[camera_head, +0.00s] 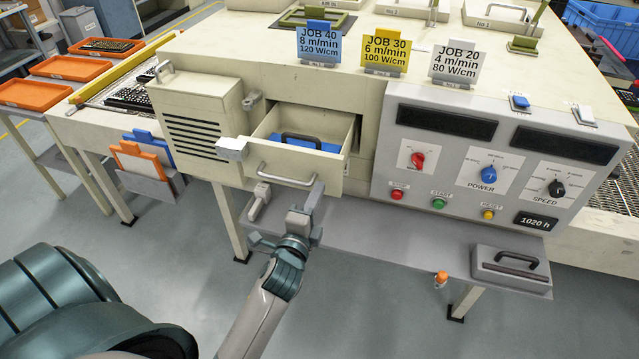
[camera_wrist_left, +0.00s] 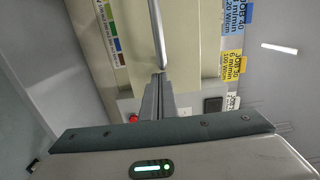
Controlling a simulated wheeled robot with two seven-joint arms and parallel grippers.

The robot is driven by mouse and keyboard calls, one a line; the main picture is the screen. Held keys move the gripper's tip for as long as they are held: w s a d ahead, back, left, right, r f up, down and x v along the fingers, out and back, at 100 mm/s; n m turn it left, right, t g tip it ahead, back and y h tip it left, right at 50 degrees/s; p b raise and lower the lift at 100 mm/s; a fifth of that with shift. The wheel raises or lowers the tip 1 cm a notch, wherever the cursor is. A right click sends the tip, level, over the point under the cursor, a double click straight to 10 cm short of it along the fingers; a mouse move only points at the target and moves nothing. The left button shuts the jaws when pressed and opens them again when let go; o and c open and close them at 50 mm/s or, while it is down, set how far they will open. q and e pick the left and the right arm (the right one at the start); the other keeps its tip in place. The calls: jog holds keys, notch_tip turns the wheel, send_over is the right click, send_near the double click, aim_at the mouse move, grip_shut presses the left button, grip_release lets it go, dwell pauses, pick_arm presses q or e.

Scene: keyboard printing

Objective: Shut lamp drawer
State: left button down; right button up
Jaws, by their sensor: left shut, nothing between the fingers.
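The lamp drawer (camera_head: 300,166) stands pulled out of the cream machine housing. Its grey bar handle (camera_head: 285,180) runs across the front, and a blue object with a dark handle (camera_head: 300,139) lies inside. My left gripper (camera_head: 314,193) is shut and empty, in front of the drawer at the right end of the handle. In the left wrist view its fingers (camera_wrist_left: 158,96) point at the drawer front, with the handle bar (camera_wrist_left: 157,40) just beyond the tips. I cannot tell whether they touch. My right gripper is not in view.
A vented door (camera_head: 190,122) stands left of the drawer, with a pale block (camera_head: 231,149) near the drawer's left edge. The control panel (camera_head: 447,174) is on the right. A grey shelf (camera_head: 400,243) runs below, with a handled grey box (camera_head: 511,268) on it.

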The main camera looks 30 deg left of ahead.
aim_at(338, 146)
pick_arm(q)
jog(key=shift+x, duration=0.9)
jog(key=shift+w+a, duration=0.1)
jog(key=shift+w, duration=0.35)
jog(key=b+x, duration=0.2)
jog(key=x, duration=1.4)
jog(key=shift+w, duration=0.25)
jog(key=shift+w+r, duration=0.1)
jog(key=shift+r, duration=0.3)
jog(key=shift+r, duration=0.1)
